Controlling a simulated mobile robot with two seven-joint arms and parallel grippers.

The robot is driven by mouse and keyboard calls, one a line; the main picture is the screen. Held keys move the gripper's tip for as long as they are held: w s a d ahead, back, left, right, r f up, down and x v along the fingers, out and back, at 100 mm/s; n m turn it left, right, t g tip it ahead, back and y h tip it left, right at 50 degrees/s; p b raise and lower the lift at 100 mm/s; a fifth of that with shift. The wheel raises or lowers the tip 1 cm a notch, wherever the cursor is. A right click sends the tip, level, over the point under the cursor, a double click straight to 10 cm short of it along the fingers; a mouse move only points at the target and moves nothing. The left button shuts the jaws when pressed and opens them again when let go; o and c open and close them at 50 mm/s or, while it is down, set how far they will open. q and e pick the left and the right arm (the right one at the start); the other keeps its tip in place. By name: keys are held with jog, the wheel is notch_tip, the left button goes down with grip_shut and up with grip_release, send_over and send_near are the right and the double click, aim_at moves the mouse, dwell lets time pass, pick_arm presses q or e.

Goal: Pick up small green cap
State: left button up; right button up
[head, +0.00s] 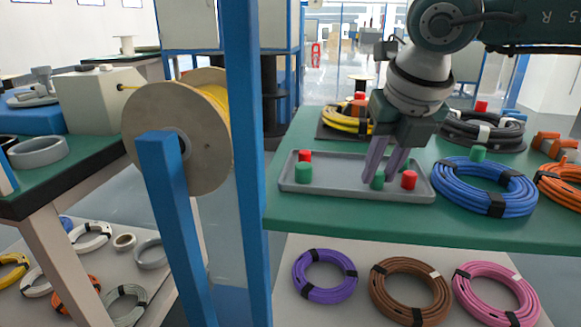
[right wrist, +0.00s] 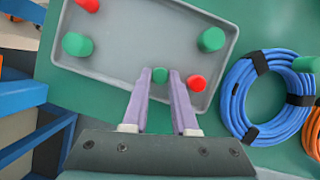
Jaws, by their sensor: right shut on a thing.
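The small green cap (head: 377,182) is between the fingertips of my right gripper (head: 378,178), low over the grey tray (head: 335,190). In the right wrist view the small green cap (right wrist: 160,75) sits between the two purple fingers of the gripper (right wrist: 160,78), which is shut on it. I cannot tell whether it touches the tray floor. A red cap (head: 409,179) is just to its right. A larger green cap (right wrist: 211,39) is farther off in the tray. My left gripper is not in view.
At the tray's left end are a green cap (head: 303,172) and a red cap (head: 305,156). A blue cable coil (head: 484,186) lies right of the tray, with an orange coil (head: 561,184) beyond. A blue post (head: 246,150) stands left of the green table.

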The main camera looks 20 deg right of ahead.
grip_shut()
jog(key=shift+r, duration=0.1)
jog(key=shift+r, duration=0.3)
jog(key=v, duration=0.2)
jog(key=p, duration=0.1)
jog(key=shift+w+r, duration=0.1)
jog(key=shift+r, duration=0.35)
jog(key=s+a, duration=0.2)
jog(key=s, duration=0.6)
jog(key=s+a, duration=0.3)
jog(key=s, duration=0.5)
jog(key=shift+s, duration=0.4)
jog(key=shift+o, duration=0.2)
grip_release()
grip_shut()
